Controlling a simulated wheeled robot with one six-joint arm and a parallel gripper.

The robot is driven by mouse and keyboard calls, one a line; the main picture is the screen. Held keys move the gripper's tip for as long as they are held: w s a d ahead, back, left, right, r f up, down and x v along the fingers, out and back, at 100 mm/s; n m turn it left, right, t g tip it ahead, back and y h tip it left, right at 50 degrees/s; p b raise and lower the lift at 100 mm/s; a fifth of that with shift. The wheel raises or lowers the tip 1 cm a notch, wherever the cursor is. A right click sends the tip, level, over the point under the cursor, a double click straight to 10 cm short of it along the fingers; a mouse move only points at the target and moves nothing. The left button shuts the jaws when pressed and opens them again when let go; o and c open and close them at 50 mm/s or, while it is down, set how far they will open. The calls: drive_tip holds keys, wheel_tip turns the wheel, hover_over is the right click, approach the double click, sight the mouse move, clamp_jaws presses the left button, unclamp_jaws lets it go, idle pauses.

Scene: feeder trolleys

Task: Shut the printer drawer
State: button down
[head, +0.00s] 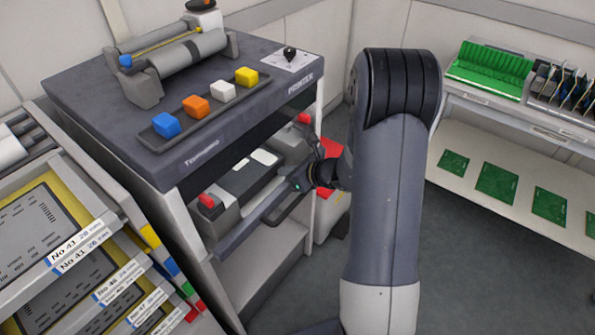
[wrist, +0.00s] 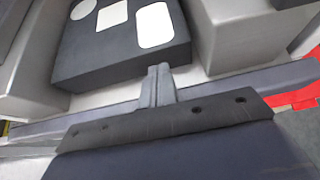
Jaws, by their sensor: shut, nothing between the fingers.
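The printer (head: 200,160) is a dark-topped cabinet in the middle left of the head view. Its drawer (head: 232,236) stands out of the front, with a dark bar handle (head: 290,208) along its front. Inside the drawer is a black block with white pads, which also shows in the wrist view (wrist: 120,45). My gripper (head: 299,181) is at the right part of the drawer's front. In the wrist view its fingers (wrist: 158,72) are shut and empty, over the drawer's blue-grey front edge (wrist: 230,88). I cannot tell whether they touch it. My arm hides part of the view.
Coloured blocks in a tray (head: 205,105) and a roller device (head: 175,60) stand on the printer's top. A rack of labelled trays (head: 75,245) is close on the left. A shelf with green boards (head: 490,190) is at right.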

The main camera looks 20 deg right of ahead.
sight(271, 162)
drive_tip(key=shift+w+a+f, duration=0.3)
drive_tip(key=shift+w, duration=0.15)
drive_tip(key=w+a, duration=0.1)
drive_tip(key=w+a+b, duration=0.1)
drive_tip(key=w, duration=0.1)
drive_tip(key=shift+a+f, duration=0.1)
drive_tip(key=shift+a, duration=0.05)
drive_tip(key=shift+w+a, duration=0.2)
drive_tip(key=shift+w, duration=0.1)
drive_tip(key=shift+r, duration=0.25)
drive_tip(key=shift+r, duration=0.15)
